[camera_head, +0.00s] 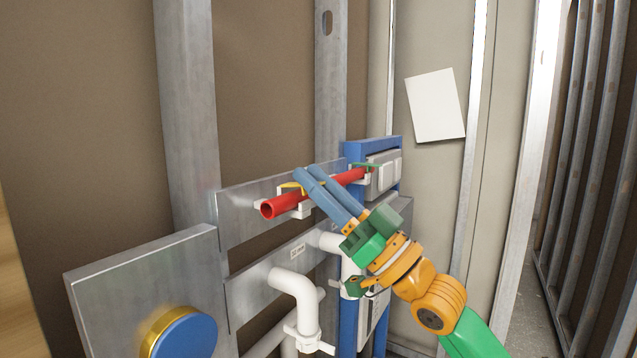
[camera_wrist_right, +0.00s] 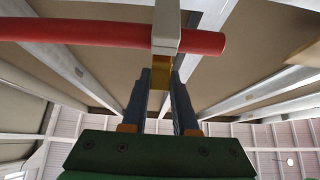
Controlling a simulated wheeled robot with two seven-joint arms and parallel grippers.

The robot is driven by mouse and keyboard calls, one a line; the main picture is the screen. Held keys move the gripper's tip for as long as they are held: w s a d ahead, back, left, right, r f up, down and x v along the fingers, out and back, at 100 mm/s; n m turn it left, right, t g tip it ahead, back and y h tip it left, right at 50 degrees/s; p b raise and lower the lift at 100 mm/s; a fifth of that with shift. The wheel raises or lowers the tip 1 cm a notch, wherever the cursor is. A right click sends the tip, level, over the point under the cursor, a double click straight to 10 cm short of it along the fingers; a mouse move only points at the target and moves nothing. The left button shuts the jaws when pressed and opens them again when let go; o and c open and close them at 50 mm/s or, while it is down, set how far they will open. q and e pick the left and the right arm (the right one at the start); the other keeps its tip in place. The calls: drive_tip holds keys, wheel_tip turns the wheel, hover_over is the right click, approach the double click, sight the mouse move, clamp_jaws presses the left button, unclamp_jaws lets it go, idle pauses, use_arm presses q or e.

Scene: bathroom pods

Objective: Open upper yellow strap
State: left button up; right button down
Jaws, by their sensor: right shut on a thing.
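A red pipe (camera_head: 285,204) lies along the upper metal rail, held in white clamps (camera_head: 303,210). A yellow strap (camera_head: 290,186) sits at the clamp near the pipe's open left end. My right gripper (camera_head: 306,172) reaches in from the lower right, its blue fingers crossing in front of the pipe. In the right wrist view, the gripper (camera_wrist_right: 162,82) is closed on the yellow strap (camera_wrist_right: 161,67) just below the white clamp (camera_wrist_right: 166,30), with the red pipe (camera_wrist_right: 80,32) beyond. The fingers hide part of the pipe in the head view. My left gripper is out of view.
A green strap (camera_head: 367,166) sits near the pipe's right end, beside a blue frame (camera_head: 370,145) with a grey box. White elbow pipes (camera_head: 300,295) stand below. A metal panel (camera_head: 150,275) with a round blue piece (camera_head: 188,336) is at lower left. Metal studs (camera_head: 190,100) line the wall.

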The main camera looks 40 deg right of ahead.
sight(290, 184)
drive_tip(key=shift+w+r+g+h+p, duration=0.1)
drive_tip(key=shift+r+g+h+p, duration=0.35)
drive_tip(key=shift+r+g, duration=0.35)
drive_tip(key=r+g+p, duration=0.1)
drive_tip(key=g+p, duration=0.1)
drive_tip(key=p, duration=0.1)
drive_tip(key=w+r+g+h+p, duration=0.1)
drive_tip(key=g+p, duration=0.1)
drive_tip(key=p, duration=0.1)
drive_tip(key=g+h+p, duration=0.1)
drive_tip(key=g+p, duration=0.1)
drive_tip(key=p, duration=0.1)
drive_tip(key=shift+w+a+r, duration=0.3)
drive_tip(key=shift+r, duration=0.1)
drive_tip(key=shift+w+a+g+h+p, duration=0.15)
drive_tip(key=shift+w+g+h+p, duration=0.25)
drive_tip(key=shift+g, duration=0.5)
drive_tip(key=shift+w+a+r+g+h, duration=0.15)
drive_tip(key=shift+w+g+h, duration=0.1)
drive_tip(key=shift+g, duration=0.4)
drive_tip(key=shift+w+a+f+g+h, duration=0.1)
drive_tip(key=shift+w+g+h, duration=0.15)
drive_tip(key=shift+g, duration=0.35)
drive_tip(key=shift+w+a+r+g+h, duration=0.15)
drive_tip(key=shift+w+g+h, duration=0.1)
drive_tip(key=shift+g, duration=0.4)
drive_tip(key=shift+f, duration=0.1)
drive_tip(key=c, duration=0.7)
unclamp_jaws()
drive_tip(key=shift+w, duration=0.1)
